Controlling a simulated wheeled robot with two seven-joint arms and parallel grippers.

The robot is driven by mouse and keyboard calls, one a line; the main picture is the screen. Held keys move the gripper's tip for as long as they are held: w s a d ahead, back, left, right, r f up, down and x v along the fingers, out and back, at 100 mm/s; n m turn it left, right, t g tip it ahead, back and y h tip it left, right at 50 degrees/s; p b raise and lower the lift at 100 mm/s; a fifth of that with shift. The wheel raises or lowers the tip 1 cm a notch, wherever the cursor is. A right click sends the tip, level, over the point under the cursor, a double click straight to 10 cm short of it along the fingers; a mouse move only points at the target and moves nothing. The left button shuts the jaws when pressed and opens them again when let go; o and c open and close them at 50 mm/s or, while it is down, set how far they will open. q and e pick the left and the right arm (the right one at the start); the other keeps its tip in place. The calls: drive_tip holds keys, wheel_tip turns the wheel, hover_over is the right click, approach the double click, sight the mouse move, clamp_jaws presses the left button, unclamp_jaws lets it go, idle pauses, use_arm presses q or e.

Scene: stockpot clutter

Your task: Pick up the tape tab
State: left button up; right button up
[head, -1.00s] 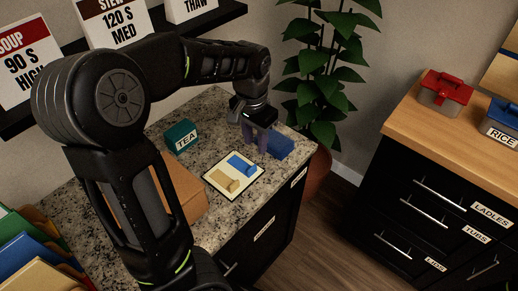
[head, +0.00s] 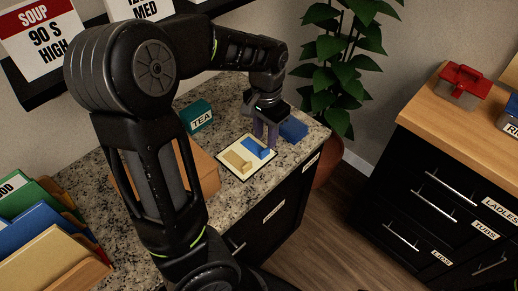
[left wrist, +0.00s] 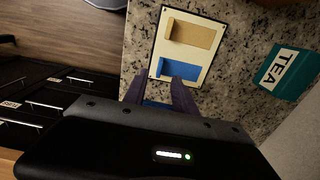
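A pale card (head: 233,171) with a dark edge lies on the speckled counter. It carries a tan tab (head: 238,161) and a blue tab (head: 257,148); I cannot tell which one is the tape tab. In the left wrist view the tan tab (left wrist: 190,35) is farther away and the blue tab (left wrist: 184,65) is nearer my fingers. My left gripper (head: 267,142) points down beside the blue-tab end of the card. Its two purple fingers (left wrist: 157,83) stand apart, with nothing held between them. My right gripper is not in view.
A blue block (head: 294,129) sits just right of my left gripper. A teal TEA box (head: 196,115) stands behind the card, and a brown box (head: 204,172) lies to its left. A plant (head: 338,70) stands beyond the counter's far end.

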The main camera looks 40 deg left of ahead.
sight(265, 150)
use_arm(q)
wheel_tip(265, 150, down, 5)
drive_tip(key=shift+f+p, duration=0.15)
drive_tip(key=shift+p, duration=0.2)
drive_tip(key=shift+c, duration=0.4)
clamp_jaws()
idle(0.6)
